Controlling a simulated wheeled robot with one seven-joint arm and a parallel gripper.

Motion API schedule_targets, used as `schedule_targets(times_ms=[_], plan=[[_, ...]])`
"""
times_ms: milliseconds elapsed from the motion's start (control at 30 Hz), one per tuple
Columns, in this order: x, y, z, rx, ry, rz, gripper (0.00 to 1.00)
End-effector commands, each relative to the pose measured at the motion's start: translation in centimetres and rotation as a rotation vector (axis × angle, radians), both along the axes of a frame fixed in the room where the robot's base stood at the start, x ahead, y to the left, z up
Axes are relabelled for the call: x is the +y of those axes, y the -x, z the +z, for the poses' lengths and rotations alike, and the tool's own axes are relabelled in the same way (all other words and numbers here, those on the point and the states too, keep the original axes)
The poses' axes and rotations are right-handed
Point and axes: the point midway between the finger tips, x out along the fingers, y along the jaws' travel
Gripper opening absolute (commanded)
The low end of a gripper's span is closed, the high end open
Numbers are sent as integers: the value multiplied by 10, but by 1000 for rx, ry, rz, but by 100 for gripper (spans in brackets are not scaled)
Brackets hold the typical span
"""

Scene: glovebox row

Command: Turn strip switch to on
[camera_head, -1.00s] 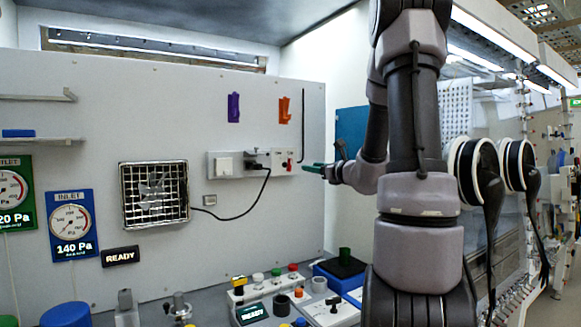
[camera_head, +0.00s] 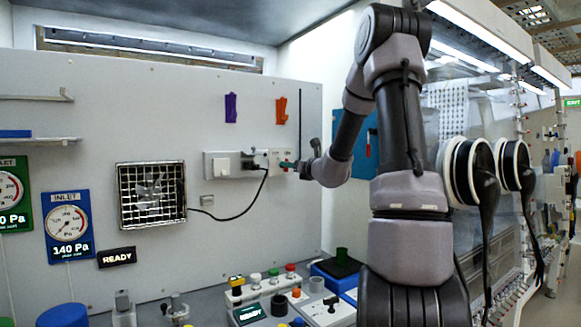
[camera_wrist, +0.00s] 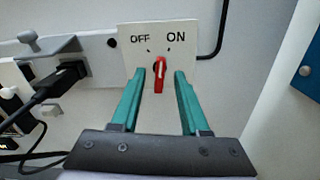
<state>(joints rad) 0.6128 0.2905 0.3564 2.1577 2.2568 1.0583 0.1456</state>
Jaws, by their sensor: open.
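The strip switch is a red knob (camera_wrist: 159,75) on a pale plate (camera_wrist: 184,54) marked OFF at left and ON at right, seen close in the wrist view. The knob stands roughly upright, between the two marks. My gripper (camera_wrist: 164,75) is open, with one green finger on each side of the knob and a visible gap on both sides. In the head view my gripper (camera_head: 287,165) is at the right end of the wall power strip (camera_head: 208,165), and its fingers partly hide the switch plate (camera_head: 276,154).
A black plug (camera_wrist: 48,92) with its cable sits in the strip left of the switch. A dark rod (camera_head: 300,120) hangs on the wall just right of it. Below is a bench with several coloured knobs and a blue box (camera_head: 336,278).

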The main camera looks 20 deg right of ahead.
Motion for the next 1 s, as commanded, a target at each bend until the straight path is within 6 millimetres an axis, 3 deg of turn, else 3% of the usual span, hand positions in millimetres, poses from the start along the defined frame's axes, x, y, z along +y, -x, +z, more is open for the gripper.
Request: schedule_targets(times_ms=[300,333,433,1000], plan=[[1,-3,1,-1,0,0,45],[1,-3,0,-1,0,0,37],[1,-3,0,-1,0,0,0],[2,-3,0,-27,138,0,0]])
